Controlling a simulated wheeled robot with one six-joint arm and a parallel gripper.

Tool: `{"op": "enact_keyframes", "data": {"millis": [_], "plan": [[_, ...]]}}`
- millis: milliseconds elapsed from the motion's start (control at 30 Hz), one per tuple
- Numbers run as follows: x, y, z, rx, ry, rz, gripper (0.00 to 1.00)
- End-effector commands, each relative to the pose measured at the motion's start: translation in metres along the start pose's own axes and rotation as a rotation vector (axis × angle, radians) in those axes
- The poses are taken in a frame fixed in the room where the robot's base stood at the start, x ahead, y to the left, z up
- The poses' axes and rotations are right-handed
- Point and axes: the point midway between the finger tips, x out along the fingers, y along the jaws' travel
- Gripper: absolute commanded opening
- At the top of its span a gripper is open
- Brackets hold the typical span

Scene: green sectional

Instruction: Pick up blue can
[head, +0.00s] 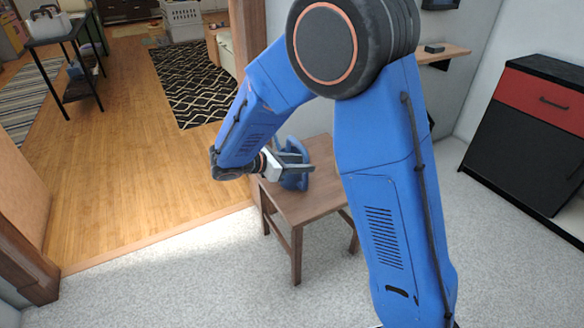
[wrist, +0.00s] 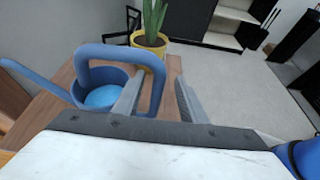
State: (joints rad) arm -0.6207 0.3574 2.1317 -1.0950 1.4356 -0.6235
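The blue can is a watering can (head: 291,181) on a small wooden table (head: 325,200). In the wrist view, the watering can (wrist: 103,97) stands left of centre, its spout pointing left and its looped handle facing my gripper. My gripper (wrist: 160,80) is open. The right-hand upright of the handle shows between the two fingers, with a gap on the right-hand side. I cannot tell whether the left finger touches the handle. In the head view, my gripper (head: 290,160) is at the can and covers part of it.
A plant in a yellow pot (wrist: 150,45) stands behind the can in the wrist view. A red and black cabinet (head: 535,125) stands at the right. A dark side table (head: 62,60) is far left. The light carpet around the wooden table is clear.

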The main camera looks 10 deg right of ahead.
Motion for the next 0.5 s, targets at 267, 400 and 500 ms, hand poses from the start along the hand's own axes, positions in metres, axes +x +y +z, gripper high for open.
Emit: {"op": "enact_keyframes", "data": {"millis": [267, 400, 500], "plan": [[0.014, 0.000, 0.000, 0.000, 0.000, -0.001, 0.38], [0.029, 0.001, -0.001, -0.002, 0.000, -0.002, 0.38], [0.044, 0.001, -0.002, -0.002, 0.000, -0.004, 0.38]]}}
